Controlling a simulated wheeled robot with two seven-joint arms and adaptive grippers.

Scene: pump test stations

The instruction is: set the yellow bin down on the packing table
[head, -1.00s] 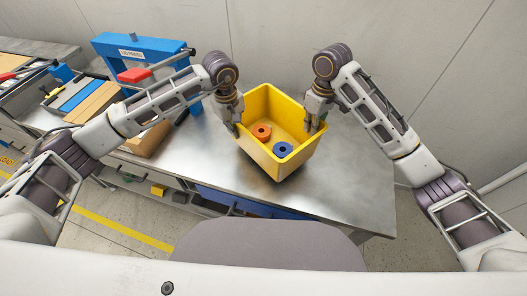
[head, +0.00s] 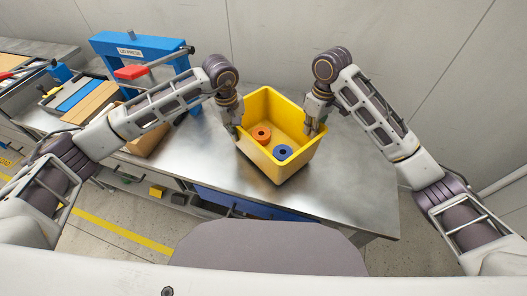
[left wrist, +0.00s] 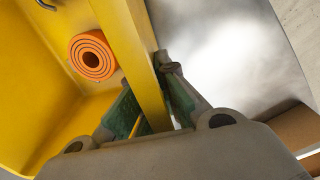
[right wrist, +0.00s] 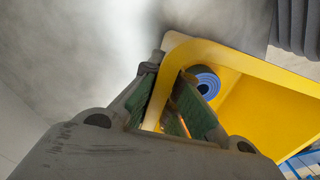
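The yellow bin (head: 270,161) is upright over the metal packing table (head: 335,190), close to its front edge. A dark shadow lies right under it; I cannot tell whether its base touches the tabletop. Inside lie an orange ring-shaped part (head: 261,134) and a blue one (head: 283,152). My left gripper (head: 238,130) is shut on the bin's left wall, with a finger on each side of it in the left wrist view (left wrist: 152,95). My right gripper (head: 312,125) is shut on the right wall, which also runs between its fingers in the right wrist view (right wrist: 168,92).
A blue press (head: 140,55) with a red-ended lever stands at the back left. Wooden and blue blocks (head: 85,98) lie beside it. The tabletop right of the bin is clear. A grey wall (head: 280,40) closes off the back.

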